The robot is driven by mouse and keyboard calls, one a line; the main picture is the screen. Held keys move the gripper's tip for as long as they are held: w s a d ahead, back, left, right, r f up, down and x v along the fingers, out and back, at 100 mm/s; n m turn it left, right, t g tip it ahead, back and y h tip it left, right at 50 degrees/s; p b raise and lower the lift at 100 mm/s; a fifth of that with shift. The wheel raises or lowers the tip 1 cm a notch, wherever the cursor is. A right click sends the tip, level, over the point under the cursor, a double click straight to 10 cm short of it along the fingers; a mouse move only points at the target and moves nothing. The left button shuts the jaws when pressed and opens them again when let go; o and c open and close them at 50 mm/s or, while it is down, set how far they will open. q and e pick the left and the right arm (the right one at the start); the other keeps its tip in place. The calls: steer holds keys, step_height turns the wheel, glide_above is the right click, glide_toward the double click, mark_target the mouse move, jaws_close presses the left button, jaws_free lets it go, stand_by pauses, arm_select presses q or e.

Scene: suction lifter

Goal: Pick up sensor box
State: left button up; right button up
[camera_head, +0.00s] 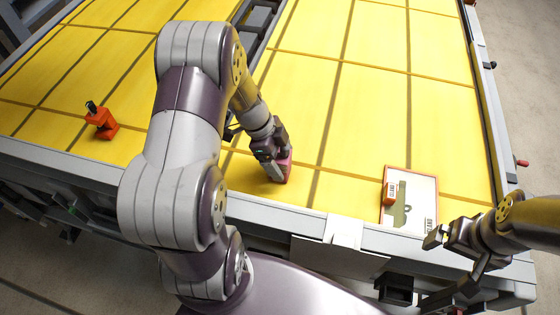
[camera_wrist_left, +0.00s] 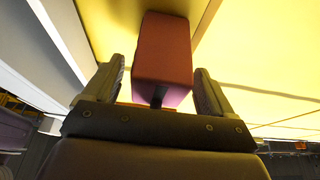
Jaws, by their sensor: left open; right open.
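A red box (camera_head: 286,166), which looks like the sensor box, stands on the yellow table surface near its front edge. It also shows in the left wrist view (camera_wrist_left: 163,50), with a small dark part on its near face. My left gripper (camera_head: 273,170) is open, with its fingers on either side of the box's near end. I cannot tell whether the fingers touch it. In the head view the gripper partly hides the box. My right gripper (camera_head: 437,243) is open and empty at the front right, near the table edge.
A white panel (camera_head: 424,187) with markings and a small orange block (camera_head: 389,193) lies at the front right. An orange device with a black top (camera_head: 101,121) stands at the left. A dark rail (camera_head: 258,30) runs along the back middle. The right of the yellow surface is mostly clear.

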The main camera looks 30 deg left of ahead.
arm_select(q)
steer(key=c, duration=1.1)
